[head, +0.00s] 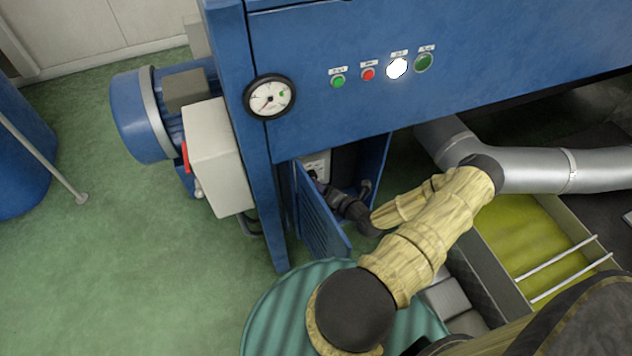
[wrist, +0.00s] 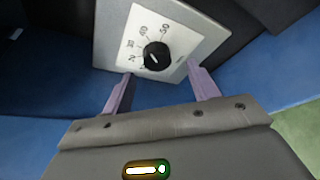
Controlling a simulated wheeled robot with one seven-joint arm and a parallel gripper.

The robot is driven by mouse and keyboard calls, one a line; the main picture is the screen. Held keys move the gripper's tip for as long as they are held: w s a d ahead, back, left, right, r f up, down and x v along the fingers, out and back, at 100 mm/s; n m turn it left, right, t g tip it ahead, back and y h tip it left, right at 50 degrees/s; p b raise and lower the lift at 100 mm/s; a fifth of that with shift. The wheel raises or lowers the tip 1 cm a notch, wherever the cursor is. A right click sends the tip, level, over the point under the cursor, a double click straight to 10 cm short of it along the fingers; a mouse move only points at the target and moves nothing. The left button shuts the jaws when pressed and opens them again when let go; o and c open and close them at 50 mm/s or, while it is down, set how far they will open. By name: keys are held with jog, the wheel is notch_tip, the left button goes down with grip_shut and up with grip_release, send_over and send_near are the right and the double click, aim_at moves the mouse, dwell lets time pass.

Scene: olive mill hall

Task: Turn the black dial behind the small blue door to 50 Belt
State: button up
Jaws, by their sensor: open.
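The small blue door (head: 320,217) stands open below the machine's front panel. Behind it, a pale dial plate (wrist: 185,22) carries a round black dial (wrist: 156,56), partly visible in the head view too. Numbers up to 50 run around the dial, with 50 at its upper right; the lower left numbers are partly hidden. A short white mark shows on the dial, but I cannot tell which number it points to. My gripper (wrist: 158,74) is open, its two purple fingers apart on either side just below the dial. I see no contact with it.
The door leaf and the cabinet frame (head: 378,180) stand close on both sides of my wrist. Above are a gauge (head: 269,98) and several buttons. A ribbed teal drum (head: 270,310) stands below my arm, and a silver pipe (head: 540,168) lies right.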

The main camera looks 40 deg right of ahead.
jog(key=x, duration=0.4)
jog(key=shift+w+a, duration=0.1)
jog(key=shift+a, duration=0.25)
jog(key=shift+d, duration=0.1)
jog(key=c, duration=1)
jog(key=shift+d, duration=0.15)
